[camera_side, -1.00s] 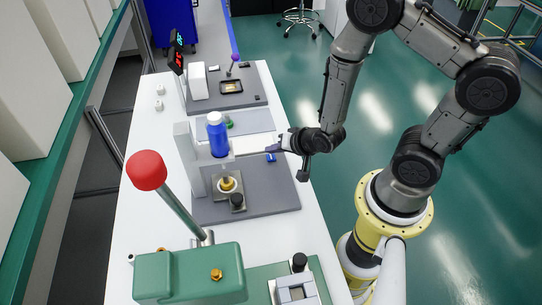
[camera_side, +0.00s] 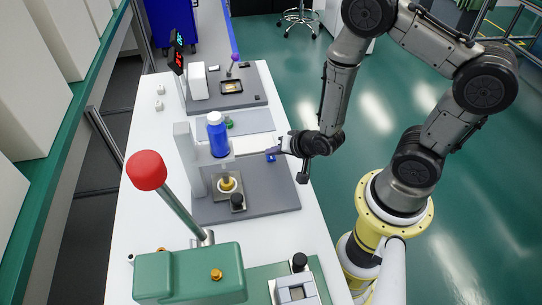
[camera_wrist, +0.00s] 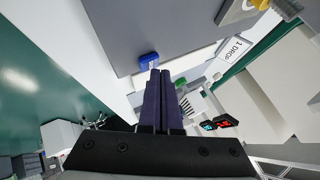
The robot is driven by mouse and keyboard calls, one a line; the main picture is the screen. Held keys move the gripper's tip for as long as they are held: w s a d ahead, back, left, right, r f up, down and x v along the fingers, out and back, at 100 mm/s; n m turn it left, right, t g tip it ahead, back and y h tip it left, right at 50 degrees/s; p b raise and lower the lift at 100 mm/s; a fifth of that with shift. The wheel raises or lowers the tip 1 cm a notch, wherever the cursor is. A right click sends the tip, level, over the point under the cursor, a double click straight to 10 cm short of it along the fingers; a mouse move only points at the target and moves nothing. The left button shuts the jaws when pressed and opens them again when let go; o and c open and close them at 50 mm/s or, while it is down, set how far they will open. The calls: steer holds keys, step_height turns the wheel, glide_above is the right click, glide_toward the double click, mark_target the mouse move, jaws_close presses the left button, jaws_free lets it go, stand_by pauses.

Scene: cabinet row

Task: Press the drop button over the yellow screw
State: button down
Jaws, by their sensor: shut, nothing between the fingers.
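A yellow screw (camera_side: 228,183) stands in a round seat on the grey station plate, under a blue bottle with a white cap (camera_side: 217,135). A small blue button (camera_side: 271,157) sits near the right edge of the station; it also shows in the wrist view (camera_wrist: 148,59). A white label reading "1 DROP" (camera_wrist: 235,49) lies to the right in the wrist view. My gripper (camera_side: 272,151) is shut and empty, its dark fingers pointing at the blue button. The tips (camera_wrist: 158,73) overlap or lie beside the button's edge; contact cannot be told.
A green button (camera_side: 229,123) is behind the bottle. A black knob (camera_side: 237,200) stands in front of the screw. A red-knobbed lever (camera_side: 147,170) rises from a green machine (camera_side: 190,275) in the foreground. The aisle to the right is open floor.

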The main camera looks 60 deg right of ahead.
mark_target(274, 159)
steer(key=shift+f, duration=0.45)
stand_by(0.7)
steer(key=shift+r, duration=0.85)
steer(key=shift+r, duration=2.5)
